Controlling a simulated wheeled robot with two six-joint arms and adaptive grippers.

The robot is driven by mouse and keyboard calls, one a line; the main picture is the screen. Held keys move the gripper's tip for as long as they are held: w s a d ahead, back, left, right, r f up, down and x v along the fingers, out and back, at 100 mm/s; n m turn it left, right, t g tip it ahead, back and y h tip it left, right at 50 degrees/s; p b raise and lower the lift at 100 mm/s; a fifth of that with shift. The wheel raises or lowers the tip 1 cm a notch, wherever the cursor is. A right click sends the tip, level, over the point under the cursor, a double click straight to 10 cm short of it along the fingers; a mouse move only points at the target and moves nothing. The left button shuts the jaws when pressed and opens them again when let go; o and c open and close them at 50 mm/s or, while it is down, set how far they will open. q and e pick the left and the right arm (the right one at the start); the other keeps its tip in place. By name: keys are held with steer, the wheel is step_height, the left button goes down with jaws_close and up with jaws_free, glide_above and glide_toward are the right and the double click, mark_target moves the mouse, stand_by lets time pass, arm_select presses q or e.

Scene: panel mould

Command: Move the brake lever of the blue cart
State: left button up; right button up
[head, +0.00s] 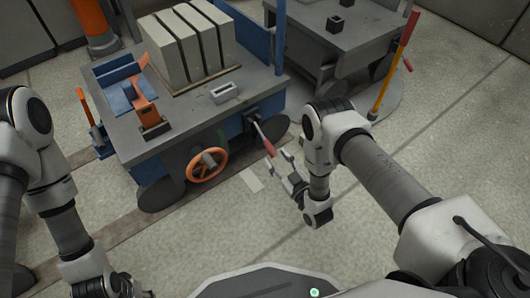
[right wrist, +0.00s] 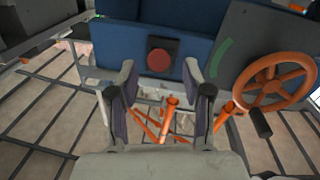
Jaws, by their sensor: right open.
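The blue cart (head: 180,134) has a grey top and stands left of centre in the head view. Its brake lever (head: 267,147) sticks out from the right part of its near side, with a metal rod and a red grip. My right gripper (head: 280,166) is open and empty, just off the end of the red grip. In the right wrist view, a round red end (right wrist: 160,60), apparently the grip seen end-on, lies ahead between my open fingers (right wrist: 160,82). I cannot tell whether the fingers touch it. My left arm shows at the lower left, but its gripper is out of the picture.
An orange handwheel (head: 207,164) is on the cart's near side, left of the lever; it also shows in the right wrist view (right wrist: 274,80). Upright panels (head: 180,45) stand on the cart. A grey cart (head: 340,45) and a yellow-red lever (head: 393,68) stand to the right.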

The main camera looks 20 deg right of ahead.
mark_target(267, 145)
steer(key=b+x, duration=0.3)
steer(key=x, duration=0.3)
steer(key=shift+w, duration=0.1)
steer(key=shift+w+a+r, duration=0.1)
steer(key=shift+w, duration=0.35)
jaws_close()
